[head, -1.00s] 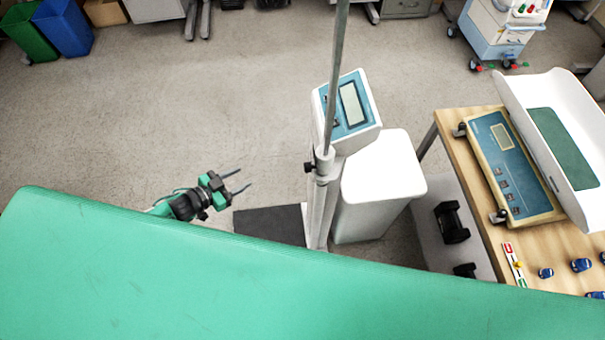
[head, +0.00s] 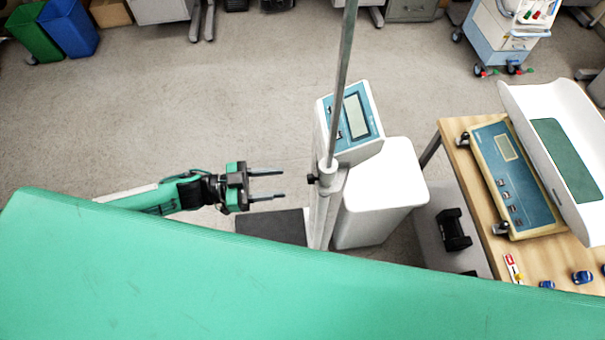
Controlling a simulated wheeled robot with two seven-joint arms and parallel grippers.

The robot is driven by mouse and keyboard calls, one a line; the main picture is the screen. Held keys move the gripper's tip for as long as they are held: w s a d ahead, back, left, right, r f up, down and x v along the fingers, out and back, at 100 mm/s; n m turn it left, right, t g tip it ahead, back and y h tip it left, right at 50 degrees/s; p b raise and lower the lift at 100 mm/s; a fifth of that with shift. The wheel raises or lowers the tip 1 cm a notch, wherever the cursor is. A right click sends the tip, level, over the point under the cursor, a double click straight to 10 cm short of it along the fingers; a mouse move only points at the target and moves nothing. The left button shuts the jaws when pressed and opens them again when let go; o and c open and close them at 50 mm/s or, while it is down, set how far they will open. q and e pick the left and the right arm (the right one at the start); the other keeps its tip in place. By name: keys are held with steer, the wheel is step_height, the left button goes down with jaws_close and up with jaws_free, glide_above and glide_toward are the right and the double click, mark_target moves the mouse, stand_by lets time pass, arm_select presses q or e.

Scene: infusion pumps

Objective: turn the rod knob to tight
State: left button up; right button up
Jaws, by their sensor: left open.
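The rod knob (head: 312,179) is a small black knob on the left side of the collar on the upright metal rod (head: 341,85). The rod stands at a white column scale with a blue display head (head: 352,118). My left gripper (head: 283,184) is open and empty, its two dark fingers pointing right towards the knob. A short gap shows between the fingertips and the knob. I cannot tell from this view whether they are at the same height. My right gripper is not in view.
A wooden table (head: 448,130) with a baby scale (head: 520,180) stands at the right. A white box-like housing (head: 385,190) is right of the column. A dark platform (head: 270,227) lies below my left gripper.

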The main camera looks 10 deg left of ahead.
mark_target(311, 179)
arm_select(q)
steer(key=p+x, duration=0.2)
steer(key=x, duration=0.5)
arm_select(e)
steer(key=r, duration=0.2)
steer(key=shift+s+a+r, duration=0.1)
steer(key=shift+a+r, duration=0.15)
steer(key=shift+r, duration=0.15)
arm_select(q)
steer(key=shift+d+f, duration=0.1)
